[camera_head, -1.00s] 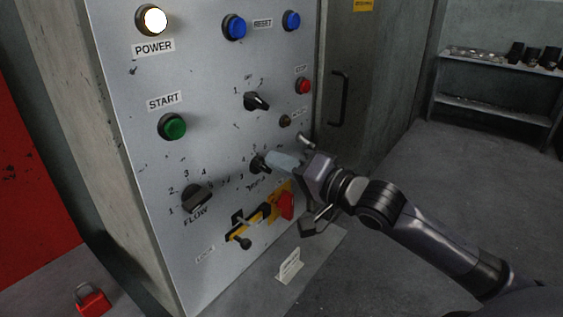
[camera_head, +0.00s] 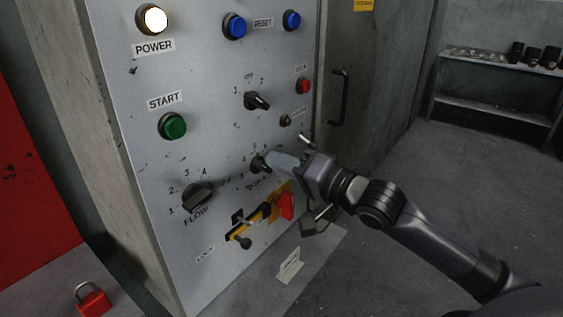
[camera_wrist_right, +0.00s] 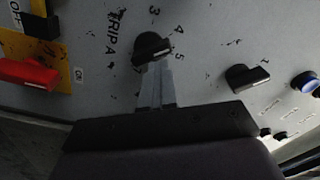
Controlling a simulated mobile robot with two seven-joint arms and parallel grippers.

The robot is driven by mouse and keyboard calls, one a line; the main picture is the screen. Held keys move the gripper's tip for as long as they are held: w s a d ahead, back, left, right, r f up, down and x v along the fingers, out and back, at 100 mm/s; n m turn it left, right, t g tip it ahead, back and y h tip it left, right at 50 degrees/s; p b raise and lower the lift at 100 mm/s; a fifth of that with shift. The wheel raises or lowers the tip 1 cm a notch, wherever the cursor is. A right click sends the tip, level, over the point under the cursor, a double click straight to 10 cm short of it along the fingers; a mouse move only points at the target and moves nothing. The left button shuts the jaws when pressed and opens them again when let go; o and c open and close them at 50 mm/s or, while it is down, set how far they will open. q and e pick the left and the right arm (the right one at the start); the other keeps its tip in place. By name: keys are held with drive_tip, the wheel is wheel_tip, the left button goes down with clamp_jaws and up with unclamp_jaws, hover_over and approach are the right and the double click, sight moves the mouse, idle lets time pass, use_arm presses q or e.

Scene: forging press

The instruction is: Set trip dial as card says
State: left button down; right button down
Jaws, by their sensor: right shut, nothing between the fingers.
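The trip dial (camera_head: 259,165) is a black knob on the grey panel, low and right of centre. In the right wrist view the trip dial (camera_wrist_right: 152,46) has the label TRIP A beside it and the numbers 3, 4 and 5 around it. Its exact setting is hard to read. My right gripper (camera_head: 272,158) is shut and empty, with its fingertips at the dial's edge; contact is unclear. The fingers (camera_wrist_right: 158,72) also show in the wrist view. A white card (camera_head: 290,265) stands below the panel; its writing is too small to read. My left gripper is out of view.
The flow dial (camera_head: 197,197) is left of the trip dial. A red handle (camera_head: 287,206) on a yellow plate is just below. A two-position selector (camera_head: 257,101) is above. A door handle (camera_head: 339,97) is to the right. A red padlock (camera_head: 93,301) lies at lower left.

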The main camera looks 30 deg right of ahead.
drive_tip(key=shift+s+f, duration=0.1)
drive_tip(key=v, duration=0.8)
drive_tip(key=shift+d+r, duration=0.3)
drive_tip(key=shift+r, duration=0.15)
idle(0.5)
wheel_tip(320, 180, down, 19)
drive_tip(key=s+n+g+h, duration=0.2)
drive_tip(key=s+n+h, duration=0.1)
drive_tip(key=h, duration=0.1)
drive_tip(key=s+a+f+n+g, duration=0.2)
drive_tip(key=s+a+f, duration=0.3)
drive_tip(key=f, duration=0.3)
drive_tip(key=s+a+f+n+g, duration=0.2)
drive_tip(key=s+a+f+n, duration=0.3)
drive_tip(key=f, duration=0.4)
drive_tip(key=shift+s+h, duration=0.3)
